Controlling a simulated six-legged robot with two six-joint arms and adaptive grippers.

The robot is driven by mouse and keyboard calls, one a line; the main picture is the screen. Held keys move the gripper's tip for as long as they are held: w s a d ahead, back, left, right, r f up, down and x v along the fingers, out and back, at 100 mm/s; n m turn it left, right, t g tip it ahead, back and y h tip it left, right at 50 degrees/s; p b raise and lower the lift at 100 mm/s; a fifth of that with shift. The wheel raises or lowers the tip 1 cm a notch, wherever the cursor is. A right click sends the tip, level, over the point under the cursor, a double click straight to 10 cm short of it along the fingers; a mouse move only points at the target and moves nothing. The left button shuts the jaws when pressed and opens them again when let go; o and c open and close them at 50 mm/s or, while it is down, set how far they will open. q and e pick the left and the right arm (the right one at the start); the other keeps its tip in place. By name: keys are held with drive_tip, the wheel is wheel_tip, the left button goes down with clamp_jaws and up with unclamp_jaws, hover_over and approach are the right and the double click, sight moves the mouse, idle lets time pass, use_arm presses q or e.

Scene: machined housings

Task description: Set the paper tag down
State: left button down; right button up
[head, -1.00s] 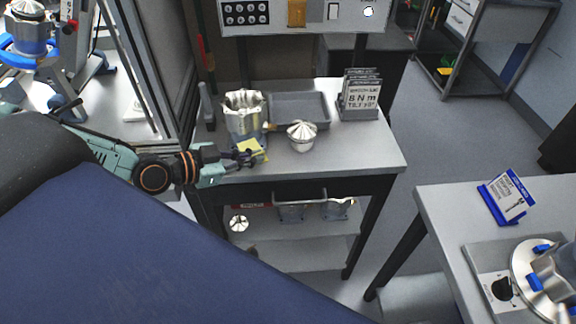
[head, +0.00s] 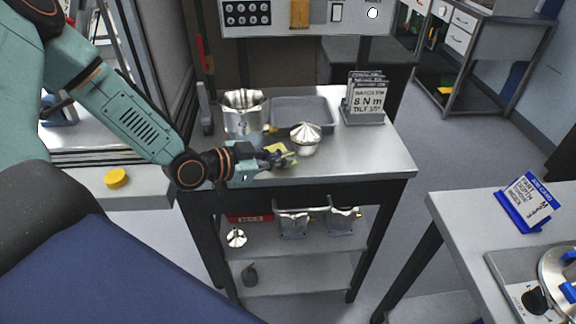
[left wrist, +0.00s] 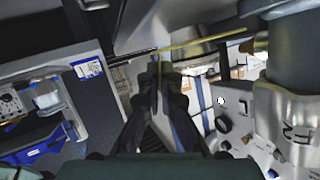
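The yellow paper tag (head: 281,149) is at the tips of my left gripper (head: 274,157), over the front part of the grey workbench (head: 370,160). The fingers look shut on it. In the left wrist view the tag (left wrist: 205,40) shows nearly edge-on as a thin yellow strip beyond the closed fingers (left wrist: 160,72). I cannot tell whether the tag touches the benchtop. A silver finned housing (head: 243,115) stands behind the gripper, and a silver cone-topped part (head: 305,140) is just to the right of the tag. My right gripper is not in view.
A grey tray (head: 318,107) lies at the back of the bench. A sign stand (head: 363,100) is at its back right. The front right benchtop is clear. Metal parts sit on shelves below. Another table (head: 455,210) with a blue sign holder (head: 528,204) stands at right.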

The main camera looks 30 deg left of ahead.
sight(295, 162)
use_arm(q)
drive_tip(key=shift+w+d+f+b, duration=0.25)
drive_tip(key=shift+w+f, duration=0.15)
drive_tip(key=shift+f, duration=0.05)
drive_tip(key=shift+w+d+f+b, duration=0.2)
drive_tip(key=shift+w+f, duration=0.15)
drive_tip(key=shift+f, duration=0.1)
drive_tip(key=shift+w+d+f, duration=0.15)
drive_tip(key=shift+w+d, duration=0.2)
drive_tip(key=shift+s+a, duration=0.25)
drive_tip(key=shift+a, duration=0.05)
drive_tip(key=c, duration=2.1)
unclamp_jaws()
drive_tip(key=shift+w+f, duration=0.1)
drive_tip(key=o, duration=0.3)
drive_tip(key=shift+w+d, duration=0.1)
drive_tip(key=shift+d, duration=0.15)
drive_tip(key=shift+o, duration=1.4)
drive_tip(key=shift+a, duration=0.2)
